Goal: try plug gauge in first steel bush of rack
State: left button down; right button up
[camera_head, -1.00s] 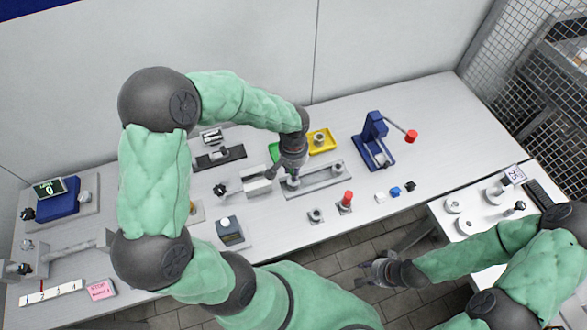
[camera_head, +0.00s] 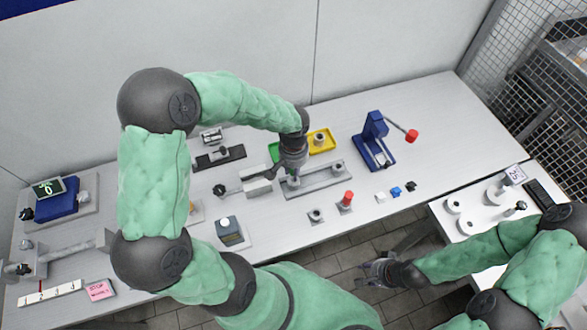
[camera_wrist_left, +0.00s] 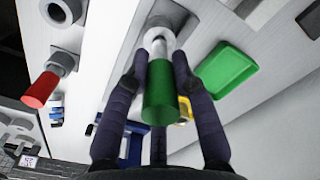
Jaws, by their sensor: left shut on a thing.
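My left gripper (camera_wrist_left: 157,75) is shut on the green handle of the plug gauge (camera_wrist_left: 159,92). The gauge's bright steel end points away from the wrist camera, toward a steel bush (camera_wrist_left: 163,24) on the rack. The steel end meets or enters the bush; I cannot tell how deep. In the head view my left gripper (camera_head: 290,172) is over the left end of the grey rack (camera_head: 316,182), and the gauge is mostly hidden. Another bush (camera_head: 338,167) stands at the rack's right end. My right gripper (camera_head: 374,272) is empty and looks open, off the table's front edge.
A red-handled gauge (camera_head: 347,198) stands in a holder in front of the rack, beside an empty holder (camera_head: 316,215). A green tray (camera_wrist_left: 227,72) and a yellow tray (camera_head: 321,141) lie behind. A blue press (camera_head: 374,140) stands to the right. The right back table is clear.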

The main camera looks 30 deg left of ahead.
pick_arm(q)
jog(key=shift+f+b, duration=0.35)
jog(key=shift+f, duration=0.15)
jog(key=shift+r+p, duration=0.4)
jog(key=shift+r, duration=0.3)
dwell(0.7)
jog(key=shift+b, duration=0.3)
dwell(1.6)
jog(key=shift+f+b, duration=0.55)
jog(key=shift+f, duration=0.15)
jog(key=shift+r, duration=0.25)
dwell(0.9)
jog(key=shift+r+p, duration=0.3)
jog(key=shift+p, duration=0.1)
jog(key=shift+r, duration=0.2)
jog(key=shift+r+p, duration=1.8)
jog(key=shift+r, duration=0.6)
